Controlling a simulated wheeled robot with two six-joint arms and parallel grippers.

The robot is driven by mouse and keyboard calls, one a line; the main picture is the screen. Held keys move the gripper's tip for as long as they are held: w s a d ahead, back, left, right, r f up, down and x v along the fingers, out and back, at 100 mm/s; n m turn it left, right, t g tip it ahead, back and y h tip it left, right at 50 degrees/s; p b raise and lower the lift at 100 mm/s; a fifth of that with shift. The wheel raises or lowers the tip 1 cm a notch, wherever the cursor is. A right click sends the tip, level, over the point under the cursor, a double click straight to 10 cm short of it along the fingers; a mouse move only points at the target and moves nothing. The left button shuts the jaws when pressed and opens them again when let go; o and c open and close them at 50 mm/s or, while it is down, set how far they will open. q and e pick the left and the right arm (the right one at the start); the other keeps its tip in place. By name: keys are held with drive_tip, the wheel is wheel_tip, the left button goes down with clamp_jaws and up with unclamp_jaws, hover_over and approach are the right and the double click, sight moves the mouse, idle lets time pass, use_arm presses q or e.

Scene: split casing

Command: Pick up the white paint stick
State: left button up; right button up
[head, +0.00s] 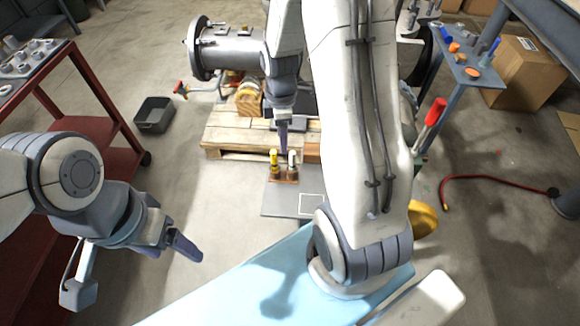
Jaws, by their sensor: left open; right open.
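The white paint stick (292,160) stands upright in a small brown holder (285,179), just right of a yellow paint stick (274,158). The holder sits on a grey plate (283,203) in front of a wooden pallet. My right gripper (283,150) is open and points down. In the picture its fingertips are just above and between the two sticks; whether they touch either one cannot be told. My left gripper (185,247) is open and empty, low at the left over the floor, well away from the sticks.
A red cart (95,115) stands at the left and a grey bin (154,115) on the floor. A wooden pallet (230,138) and a flanged grey casing (235,50) lie behind the sticks. A blue-grey tool table (463,75) and cardboard box (530,70) are at the right.

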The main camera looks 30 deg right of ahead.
sight(292, 162)
drive_tip(key=d+f, duration=0.2)
drive_tip(key=f, duration=0.1)
drive_tip(key=shift+d, duration=0.3)
wheel_tip(292, 162, down, 4)
drive_tip(key=shift+r+b, duration=0.15)
drive_tip(key=shift+b, duration=0.3)
drive_tip(key=f, duration=0.5)
drive_tip(key=shift+s+d+f+b, duration=0.1)
drive_tip(key=shift+s+f+b, duration=0.15)
drive_tip(key=shift+f+b, duration=0.15)
clamp_jaws()
